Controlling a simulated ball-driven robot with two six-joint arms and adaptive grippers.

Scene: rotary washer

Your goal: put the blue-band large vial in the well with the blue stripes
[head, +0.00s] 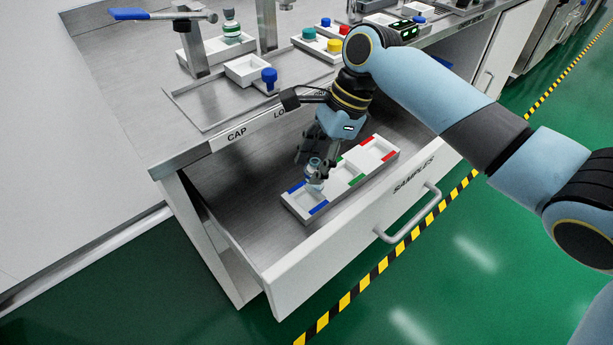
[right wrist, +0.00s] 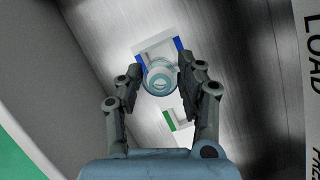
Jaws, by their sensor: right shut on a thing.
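The vial (head: 314,174) is clear and pale with a blue band low on its side. It is upright between the fingers of my right gripper (head: 311,160). In the right wrist view the fingers (right wrist: 163,74) close on both sides of the vial (right wrist: 159,79), seen from its top. The blue-striped well (head: 302,201) is at the near left end of a white rack in the open drawer. The vial overlaps one side of this well in both views; I cannot tell whether its bottom is inside or above it. The well also shows in the right wrist view (right wrist: 155,47). My left gripper is out of view.
The same rack has a green-striped well (head: 340,181) and a red-striped well (head: 371,157). The drawer front (head: 340,242) reads SAMPLES. On the counter above stand a blue-handled press (head: 190,40), a white tray (head: 246,69), a blue cap (head: 269,76) and another vial (head: 231,29).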

